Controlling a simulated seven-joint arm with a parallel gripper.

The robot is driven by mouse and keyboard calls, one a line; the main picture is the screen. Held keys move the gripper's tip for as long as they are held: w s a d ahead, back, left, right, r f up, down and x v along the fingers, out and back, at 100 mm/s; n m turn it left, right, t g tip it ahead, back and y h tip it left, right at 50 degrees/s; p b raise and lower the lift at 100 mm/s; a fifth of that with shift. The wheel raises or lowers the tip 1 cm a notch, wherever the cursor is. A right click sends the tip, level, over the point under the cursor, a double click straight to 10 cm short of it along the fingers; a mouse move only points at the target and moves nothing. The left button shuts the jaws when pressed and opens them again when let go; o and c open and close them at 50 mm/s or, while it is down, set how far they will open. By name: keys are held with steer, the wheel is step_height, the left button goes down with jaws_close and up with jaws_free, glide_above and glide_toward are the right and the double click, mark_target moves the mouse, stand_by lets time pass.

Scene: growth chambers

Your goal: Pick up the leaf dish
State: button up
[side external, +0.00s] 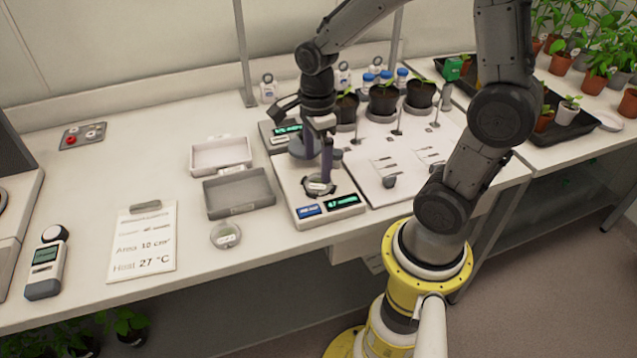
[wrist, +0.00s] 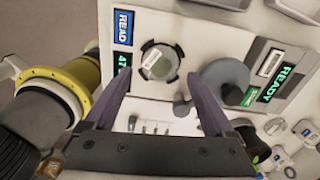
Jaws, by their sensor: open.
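A small round clear dish (wrist: 160,63) with a pale label and a greenish content sits in a dark clawed ring on the white reader (side external: 290,198). The dish also shows in the side view (side external: 318,187), partly covered by my gripper. My gripper (side external: 319,170) points down just above it. In the wrist view my gripper (wrist: 158,80) is open, with its purple-grey fingers apart and nothing between them. The dish lies ahead between the finger lines. I cannot tell the exact height gap. Another labelled round dish (side external: 225,235) lies on the bench to the left.
A grey disc (wrist: 226,78) stands close beside the dish. Two shallow trays (side external: 239,193) and a clipboard (side external: 143,243) lie to the left. Dark plant pots (side external: 384,98) and small tools on a white board (side external: 400,165) are to the right.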

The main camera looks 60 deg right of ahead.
mark_target(319, 181)
steer(key=f, duration=0.4)
steer(key=shift+s+d+f, duration=0.1)
steer(key=shift+d+f, duration=0.1)
steer(key=shift+f, duration=0.2)
steer(key=c, duration=1.2)
steer(key=shift+r, duration=0.5)
steer(key=shift+c, duration=0.2)
step_height(319, 181, up, 2)
steer(key=shift+r, duration=0.1)
steer(key=s+a+r, duration=0.3)
steer(key=s+r, duration=0.7)
steer(key=s, duration=0.3)
steer(key=shift+s, duration=0.25)
